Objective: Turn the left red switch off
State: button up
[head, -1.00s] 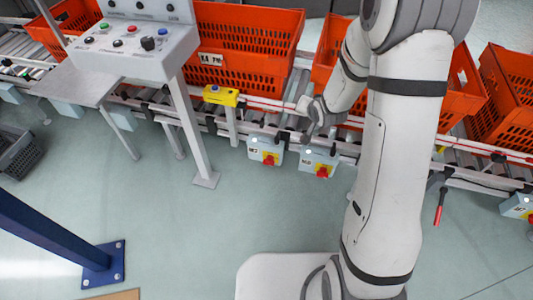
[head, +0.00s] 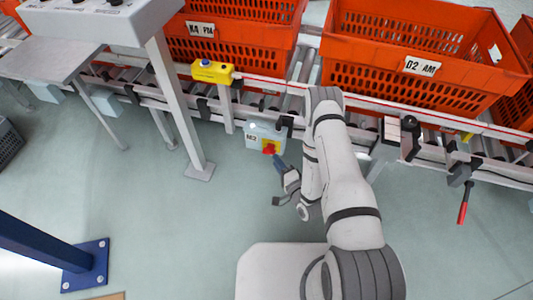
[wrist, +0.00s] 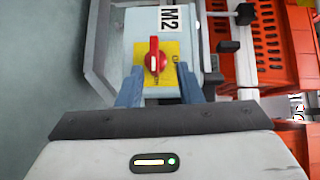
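The left red switch (head: 269,149) sits on a yellow plate on the grey-blue M2 box (head: 252,130) under the conveyor. In the wrist view the red switch (wrist: 155,56) is close ahead, its handle lined up and down in the picture on the yellow plate (wrist: 171,50). My gripper (head: 279,163) is just below and right of the switch in the head view. In the wrist view my gripper (wrist: 160,88) is open, its two blue-grey fingers apart on either side of the yellow plate, with nothing between the tips. The second switch box is hidden behind my arm.
The conveyor rail (head: 235,113) runs above the box and carries orange totes (head: 400,65). A yellow button box (head: 213,72) and a control panel stand (head: 180,110) are to the left. A red-handled lever (head: 463,205) hangs at right. The floor in front is clear.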

aim_at(269, 151)
jog(key=x, duration=0.2)
jog(key=b+x, duration=0.1)
jog(key=x, duration=0.1)
jog(key=b+x, duration=0.1)
jog(key=x, duration=0.2)
jog(key=shift+s+a+f, duration=0.1)
jog(key=shift+a+f, duration=0.05)
jog(key=shift+f, duration=0.2)
jog(key=shift+c, duration=0.4)
jog(key=c, duration=0.6)
jog(key=shift+m+t, duration=0.3)
grip_shut()
